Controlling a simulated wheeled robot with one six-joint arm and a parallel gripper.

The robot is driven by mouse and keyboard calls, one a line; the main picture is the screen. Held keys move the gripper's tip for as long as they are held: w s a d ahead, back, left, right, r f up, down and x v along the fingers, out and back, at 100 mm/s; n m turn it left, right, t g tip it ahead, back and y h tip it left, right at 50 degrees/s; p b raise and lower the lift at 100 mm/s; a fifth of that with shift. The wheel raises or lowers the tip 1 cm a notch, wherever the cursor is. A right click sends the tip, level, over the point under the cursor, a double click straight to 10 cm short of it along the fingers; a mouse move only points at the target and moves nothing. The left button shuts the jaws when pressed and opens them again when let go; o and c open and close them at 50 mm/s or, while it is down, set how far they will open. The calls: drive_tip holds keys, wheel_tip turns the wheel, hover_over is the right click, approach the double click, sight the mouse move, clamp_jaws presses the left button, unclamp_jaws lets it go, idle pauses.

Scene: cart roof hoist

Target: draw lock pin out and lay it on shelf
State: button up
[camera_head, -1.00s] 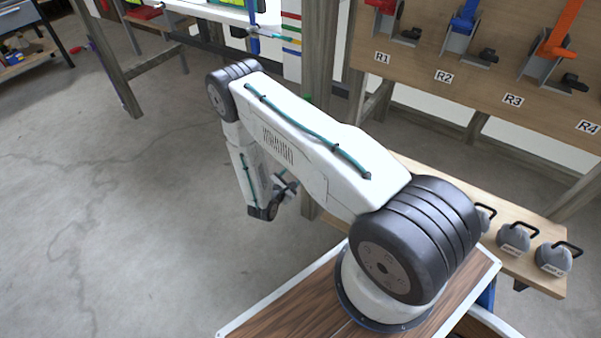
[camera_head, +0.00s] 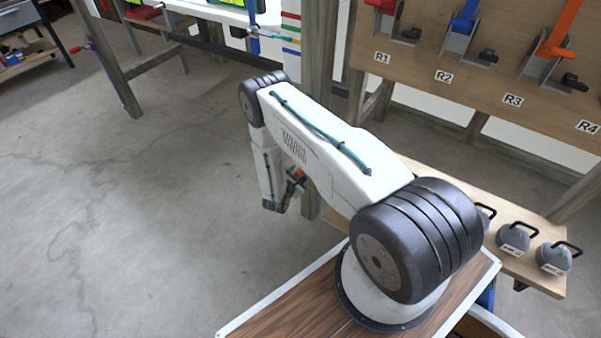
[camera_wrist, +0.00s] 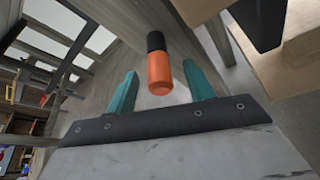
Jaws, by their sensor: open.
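An orange cylinder with a black upper end (camera_wrist: 158,68), which looks like the lock pin's handle, stands out towards the camera in the wrist view. My gripper (camera_wrist: 160,80) is open, with one teal finger on either side of the cylinder; gaps show on both sides, and I cannot tell how deep it sits between them. The pin's far end is hidden. In the head view a small orange patch (camera_head: 298,174) shows beside my wrist, with the fingers mostly hidden. A wooden shelf (camera_head: 447,183) lies at the right of the head view.
Grey weights with black handles (camera_head: 514,238) stand on the shelf's front part. A wooden post (camera_head: 322,70) rises close behind my wrist. A board with levers R1 to R4 (camera_head: 430,62) is at upper right. The floor at left is clear.

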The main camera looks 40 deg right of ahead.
clamp_jaws()
idle(0.3)
drive_tip(key=shift+s+a, duration=0.35)
drive_tip(key=shift+a, duration=0.6)
drive_tip(key=shift+s+a, duration=0.3)
drive_tip(key=shift+a, duration=0.6)
drive_tip(key=shift+s+a, duration=0.35)
drive_tip(key=shift+a, duration=0.6)
